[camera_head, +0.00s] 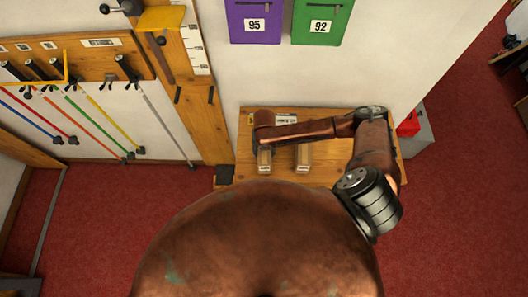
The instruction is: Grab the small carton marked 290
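Two small tan cartons stand on the wooden bench (330,172), a left one (265,163) and a right one (303,158). Their markings are too small to read, so I cannot tell which is marked 290. My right arm comes in from the right and reaches leftward across the bench. Its end, with the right gripper (261,141), is just above or behind the left carton. The fingers are not clear, and I cannot tell whether they touch it. My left gripper is not in view.
A white label (286,118) is at the back of the bench. A red and grey box (412,128) stands right of it. A purple holder marked 95 (255,24) and a green one marked 92 (320,26) hang on the wall. A rack (88,58) of coloured rods is left.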

